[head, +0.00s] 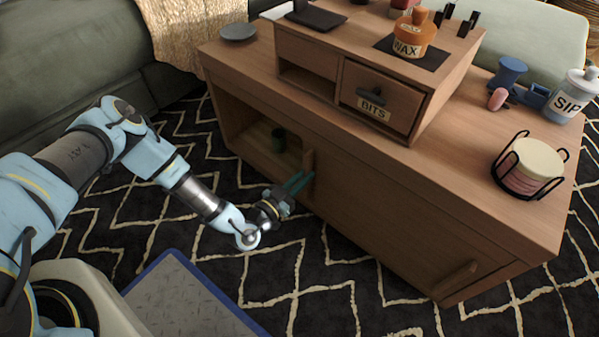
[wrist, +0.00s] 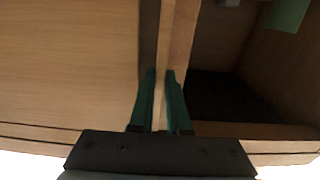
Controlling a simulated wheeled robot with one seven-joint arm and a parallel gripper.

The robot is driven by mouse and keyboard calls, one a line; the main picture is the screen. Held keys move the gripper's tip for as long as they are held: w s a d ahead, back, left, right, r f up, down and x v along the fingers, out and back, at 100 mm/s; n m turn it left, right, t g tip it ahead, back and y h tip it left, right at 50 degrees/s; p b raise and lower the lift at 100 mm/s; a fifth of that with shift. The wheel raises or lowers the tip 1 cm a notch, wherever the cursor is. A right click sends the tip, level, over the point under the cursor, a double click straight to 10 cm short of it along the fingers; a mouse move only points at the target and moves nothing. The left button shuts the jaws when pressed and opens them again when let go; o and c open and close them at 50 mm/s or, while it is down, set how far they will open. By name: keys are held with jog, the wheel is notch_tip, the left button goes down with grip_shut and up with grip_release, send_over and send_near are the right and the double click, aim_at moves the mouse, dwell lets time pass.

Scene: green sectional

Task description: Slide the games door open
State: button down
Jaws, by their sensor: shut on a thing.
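The low wooden cabinet has a sliding door (head: 350,205) on its front, which I take as the games door; no label for it shows. It also shows in the wrist view (wrist: 70,60). An upright wooden handle bar (head: 308,160) stands at its left edge. My gripper (head: 302,181) is shut on this handle, with one teal finger on each side. In the wrist view the bar (wrist: 178,35) runs between the fingertips (wrist: 160,75).
A second slanted handle (head: 455,280) sits low on the cabinet's right front. The top holds a small drawer unit (head: 310,52), a coaster stack (head: 530,165) and a white jar (head: 575,95). A blue-edged grey mat (head: 185,300) lies on the patterned rug.

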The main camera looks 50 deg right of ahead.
jog(key=c, duration=0.9)
grip_release()
